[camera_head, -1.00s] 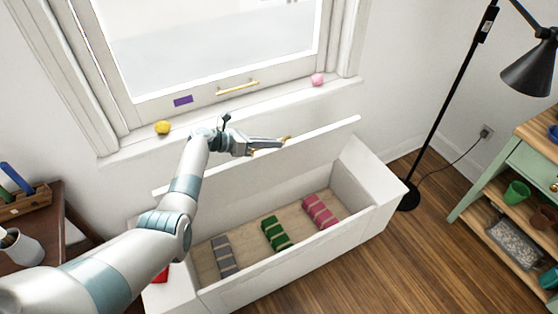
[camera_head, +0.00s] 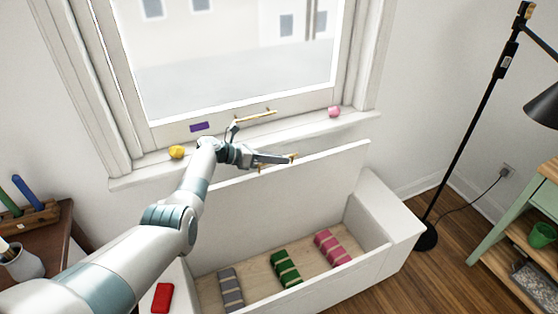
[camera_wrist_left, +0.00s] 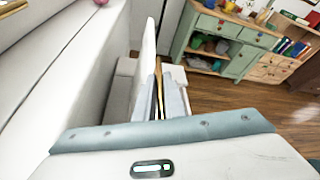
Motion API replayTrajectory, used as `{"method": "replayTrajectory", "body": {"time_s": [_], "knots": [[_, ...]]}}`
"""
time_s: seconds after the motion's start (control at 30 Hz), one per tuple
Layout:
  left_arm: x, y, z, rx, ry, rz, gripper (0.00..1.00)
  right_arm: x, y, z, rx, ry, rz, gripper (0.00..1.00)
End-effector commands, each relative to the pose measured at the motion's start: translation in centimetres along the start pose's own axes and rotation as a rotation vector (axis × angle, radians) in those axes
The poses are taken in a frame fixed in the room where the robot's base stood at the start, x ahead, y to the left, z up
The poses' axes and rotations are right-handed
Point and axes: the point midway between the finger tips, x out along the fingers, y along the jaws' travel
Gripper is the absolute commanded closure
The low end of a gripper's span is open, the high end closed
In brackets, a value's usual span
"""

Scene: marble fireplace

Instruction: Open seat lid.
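The white seat lid (camera_head: 325,180) stands raised, near upright, along the back of the white bench seat (camera_head: 392,215), below the window. The open seat shows a wooden floor with grey (camera_head: 231,290), green (camera_head: 285,268) and pink (camera_head: 332,247) folded, striped bundles. My left gripper (camera_head: 280,160) is at the upper part of the lid, with a gold handle there. In the left wrist view its fingers (camera_wrist_left: 160,98) lie close together with a gold strip between them, beside the lid (camera_wrist_left: 148,48). My right gripper is not in view.
The window sill behind holds a yellow object (camera_head: 177,152) and a pink ball (camera_head: 334,111). A red block (camera_head: 162,297) lies on the seat's left end. A black floor lamp (camera_head: 428,236) and green shelf (camera_head: 494,215) stand at right, a brown table (camera_head: 52,240) at left.

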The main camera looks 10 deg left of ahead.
Motion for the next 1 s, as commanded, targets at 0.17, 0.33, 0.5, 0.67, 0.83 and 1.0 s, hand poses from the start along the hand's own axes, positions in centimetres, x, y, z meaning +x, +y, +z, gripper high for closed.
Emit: {"method": "replayTrajectory", "body": {"time_s": [0.17, 0.33, 0.5, 0.67, 0.83, 1.0], "knots": [[0.0, 0.0, 0.0, 0.000, 0.000, -0.001, 0.72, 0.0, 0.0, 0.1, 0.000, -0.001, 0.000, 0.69], [0.0, 0.0, -0.1, 0.000, 0.001, 0.000, 0.72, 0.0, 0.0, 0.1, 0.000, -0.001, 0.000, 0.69], [-0.3, 0.0, -0.1, -0.001, 0.001, 0.000, 0.72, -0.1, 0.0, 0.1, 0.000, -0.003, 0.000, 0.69], [-1.5, 0.0, 0.0, 0.000, 0.000, 0.001, 0.72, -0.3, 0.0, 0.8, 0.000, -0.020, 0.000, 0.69], [-3.9, 0.1, -0.1, 0.001, 0.001, 0.002, 0.72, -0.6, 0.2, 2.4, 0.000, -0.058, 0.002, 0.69], [-7.3, 0.1, -0.1, 0.001, 0.001, 0.003, 0.72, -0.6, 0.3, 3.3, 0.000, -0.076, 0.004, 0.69]]}}
